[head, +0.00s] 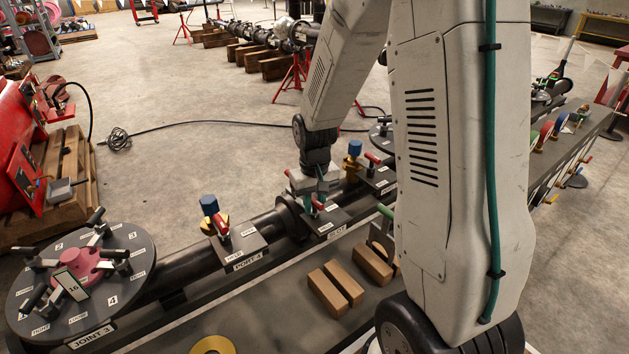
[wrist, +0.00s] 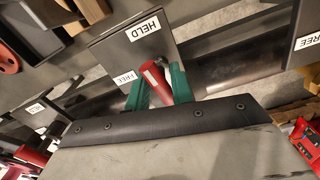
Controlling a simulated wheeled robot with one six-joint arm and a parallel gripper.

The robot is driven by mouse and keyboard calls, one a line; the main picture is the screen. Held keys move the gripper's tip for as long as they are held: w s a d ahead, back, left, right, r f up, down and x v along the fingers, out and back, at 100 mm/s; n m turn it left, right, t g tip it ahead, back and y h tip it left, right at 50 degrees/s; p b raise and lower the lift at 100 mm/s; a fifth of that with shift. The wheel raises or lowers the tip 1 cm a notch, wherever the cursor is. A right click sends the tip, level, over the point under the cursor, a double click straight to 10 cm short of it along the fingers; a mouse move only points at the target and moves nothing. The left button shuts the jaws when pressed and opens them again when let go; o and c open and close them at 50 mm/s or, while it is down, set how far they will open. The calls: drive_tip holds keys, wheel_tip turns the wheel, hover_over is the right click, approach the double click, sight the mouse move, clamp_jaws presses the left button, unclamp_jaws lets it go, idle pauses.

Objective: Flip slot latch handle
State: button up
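The latch handle is a red lever (wrist: 154,84) on a grey plate (wrist: 108,52) marked HELD and FREE, beside the black pipe. In the wrist view the lever lies nearer the FREE label than the HELD label. My gripper (wrist: 160,84) has its two green fingers on either side of the lever; whether they press on it I cannot tell. In the head view my gripper (head: 319,196) is down over the latch plate (head: 322,222), and its body hides part of the latch.
A similar plate (head: 240,247) with a red handle and a blue-topped brass fitting (head: 212,212) stands to the left. A round flange (head: 130,245) with several clamps is at far left. Wooden blocks (head: 336,287) lie on the bench in front.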

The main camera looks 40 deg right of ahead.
sight(314, 200)
drive_tip(key=shift+n, duration=1.4)
wheel_tip(314, 200, up, 7)
drive_tip(key=shift+r, duration=0.1)
drive_tip(key=o, duration=0.3)
drive_tip(key=shift+o, duration=0.4)
drive_tip(key=a+r+h, duration=0.2)
drive_tip(key=shift+w+r, duration=0.1)
drive_tip(key=shift+r, duration=0.25)
drive_tip(key=f, duration=0.2)
drive_tip(key=d+f, duration=0.1)
drive_tip(key=f, duration=0.4)
drive_tip(key=shift+d+f, duration=0.15)
drive_tip(key=shift+d, duration=0.1)
clamp_jaws()
